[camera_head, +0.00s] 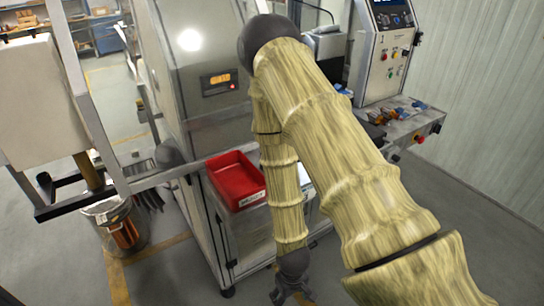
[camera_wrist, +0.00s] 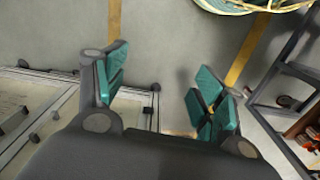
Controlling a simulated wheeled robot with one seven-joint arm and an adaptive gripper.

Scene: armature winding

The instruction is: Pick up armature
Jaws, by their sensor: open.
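My gripper (camera_head: 291,290) hangs low at the bottom of the head view, pointing down beside the cabinet under the red tray. Small orange and blue parts (camera_head: 383,115) lie on the ledge of the machine at the right in the head view. They may be armatures, but they are too small to tell. They are well apart from my gripper.
A red tray (camera_head: 236,180) with a white label sits on the grey cabinet. A grey machine with a lit display (camera_head: 219,82) stands behind it. A control panel (camera_head: 392,45) stands right. Floor at lower right is clear.

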